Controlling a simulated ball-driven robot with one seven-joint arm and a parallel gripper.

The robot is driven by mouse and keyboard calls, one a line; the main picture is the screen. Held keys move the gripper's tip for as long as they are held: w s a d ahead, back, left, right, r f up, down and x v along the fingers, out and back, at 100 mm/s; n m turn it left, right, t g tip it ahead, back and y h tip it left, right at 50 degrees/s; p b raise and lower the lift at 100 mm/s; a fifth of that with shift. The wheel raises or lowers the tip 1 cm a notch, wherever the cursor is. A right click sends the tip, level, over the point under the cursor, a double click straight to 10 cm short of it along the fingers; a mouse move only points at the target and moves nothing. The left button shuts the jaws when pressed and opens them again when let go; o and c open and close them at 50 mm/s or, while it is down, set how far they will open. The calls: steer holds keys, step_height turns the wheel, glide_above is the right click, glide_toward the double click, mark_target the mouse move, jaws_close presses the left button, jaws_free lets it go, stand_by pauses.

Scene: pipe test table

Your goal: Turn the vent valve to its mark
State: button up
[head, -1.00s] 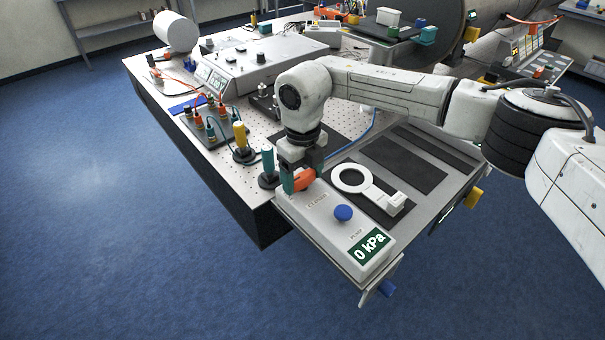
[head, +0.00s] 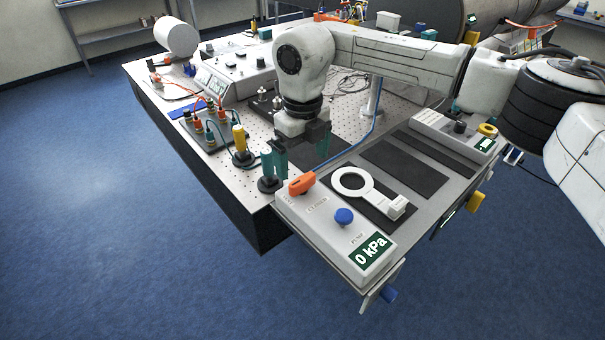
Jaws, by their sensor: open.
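The vent valve is an orange lever handle (head: 302,184) at the far left end of the light grey pump box (head: 320,227), beside printed lettering that reads CLOSED. The lever lies at a slant across the box top, its right end farther back. I cannot make out its mark. My gripper (head: 300,158) points down with its teal fingers apart and empty. It is above and behind the lever and apart from it. The lever shows almost whole. The left finger partly overlaps a teal post in the view.
A blue knob (head: 344,216) and a display reading 0 kPa (head: 372,250) are on the pump box. A white ring-shaped part (head: 352,182) lies to its right. The teal post (head: 267,164) and a yellow post (head: 239,138) stand close on the left.

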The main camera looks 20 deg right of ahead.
mark_target(303, 179)
steer(key=shift+r, duration=2.25)
